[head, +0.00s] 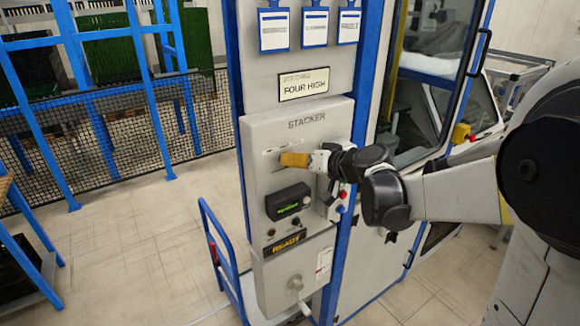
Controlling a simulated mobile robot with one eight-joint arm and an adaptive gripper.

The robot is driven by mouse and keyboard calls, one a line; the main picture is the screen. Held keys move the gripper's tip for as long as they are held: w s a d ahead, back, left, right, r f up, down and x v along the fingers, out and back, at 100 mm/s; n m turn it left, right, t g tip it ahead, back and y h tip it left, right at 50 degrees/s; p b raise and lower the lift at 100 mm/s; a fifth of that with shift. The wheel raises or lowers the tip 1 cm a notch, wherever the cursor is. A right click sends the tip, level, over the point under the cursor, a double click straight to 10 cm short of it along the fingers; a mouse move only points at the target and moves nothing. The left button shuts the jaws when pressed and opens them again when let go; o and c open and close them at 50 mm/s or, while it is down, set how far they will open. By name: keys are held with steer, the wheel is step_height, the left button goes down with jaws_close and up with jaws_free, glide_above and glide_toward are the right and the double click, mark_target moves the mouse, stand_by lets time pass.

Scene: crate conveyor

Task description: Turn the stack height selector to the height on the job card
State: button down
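The job card (304,85) on the cabinet reads "FOUR HIGH". Below it is the grey panel (258,140) headed "STACKER". My gripper (308,160) reaches in from the right to the upper part of this panel. An orange-yellow piece shows at its tip; I cannot tell whether it is a finger pad or part of the selector. The stack height selector is not clearly visible and is probably covered by the gripper. Whether the fingers touch or grip anything cannot be made out.
Below the gripper are a small display (289,203) with green text and a "READY" sign (288,242). Clipboards (315,27) hang above. A blue-framed glass door (428,80) is at right; mesh fence (110,130) at left.

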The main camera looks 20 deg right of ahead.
steer(key=shift+f+m+y+b, duration=0.1)
steer(key=shift+m+y+b, duration=0.65)
steer(key=shift+m, duration=0.35)
steer(key=c, duration=1.5)
jaws_free()
steer(key=v, duration=1.2)
steer(key=shift+f, duration=0.15)
